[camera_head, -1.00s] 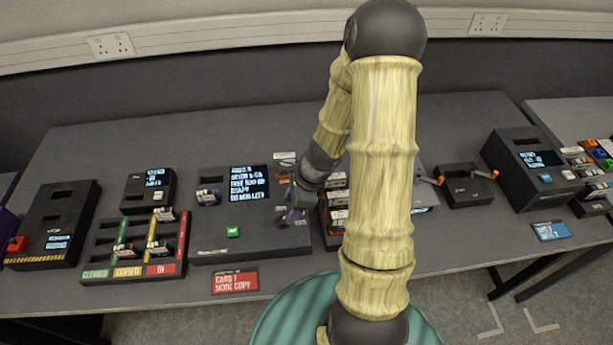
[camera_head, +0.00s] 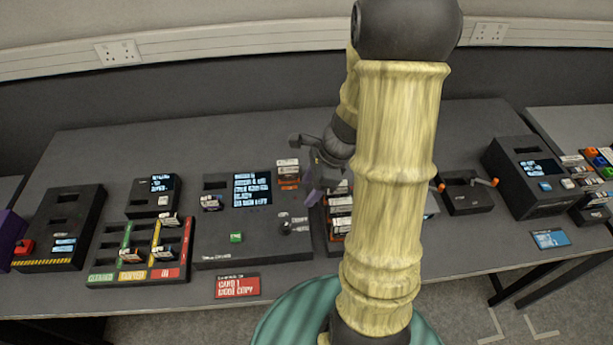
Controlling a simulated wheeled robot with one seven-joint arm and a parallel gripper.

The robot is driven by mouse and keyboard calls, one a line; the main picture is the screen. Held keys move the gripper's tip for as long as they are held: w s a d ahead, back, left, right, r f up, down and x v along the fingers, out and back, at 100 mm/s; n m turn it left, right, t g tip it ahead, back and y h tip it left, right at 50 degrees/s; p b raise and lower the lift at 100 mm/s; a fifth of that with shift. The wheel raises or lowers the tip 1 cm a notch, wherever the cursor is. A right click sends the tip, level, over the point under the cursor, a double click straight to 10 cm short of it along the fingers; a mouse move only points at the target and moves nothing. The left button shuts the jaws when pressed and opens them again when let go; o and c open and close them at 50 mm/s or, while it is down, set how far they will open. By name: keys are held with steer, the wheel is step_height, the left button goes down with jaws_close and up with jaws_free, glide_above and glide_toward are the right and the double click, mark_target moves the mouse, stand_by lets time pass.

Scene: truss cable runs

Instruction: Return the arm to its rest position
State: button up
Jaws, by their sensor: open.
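My arm, with yellow bamboo-like links and dark joints, rises in front of the table and bends over it. My gripper (camera_head: 310,178) is at the arm's far end, above the right edge of the copier-like console (camera_head: 262,238) and beside the rack of cards (camera_head: 340,212). Its jaws are open and I see nothing held in them. The large link in front hides part of the gripper's wrist and the table behind it.
On the grey table (camera_head: 110,150), left, stand a slotted black box (camera_head: 72,215) and a three-column card tray (camera_head: 112,240). A red sign (camera_head: 237,286) lies at the front edge. Right of my arm are a box with orange handles (camera_head: 466,195) and a screen unit (camera_head: 528,180).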

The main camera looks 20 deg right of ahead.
steer(key=s+a+r+n+h, duration=0.2)
steer(key=a+r+n, duration=0.1)
steer(key=n, duration=0.7)
steer(key=s+a+r+n+t+h, duration=0.1)
steer(key=s+a+r+n+h, duration=0.1)
steer(key=n, duration=0.9)
steer(key=shift+s+a+r+n, duration=0.3)
steer(key=shift+s+a+r, duration=0.2)
steer(key=shift+s+a, duration=0.4)
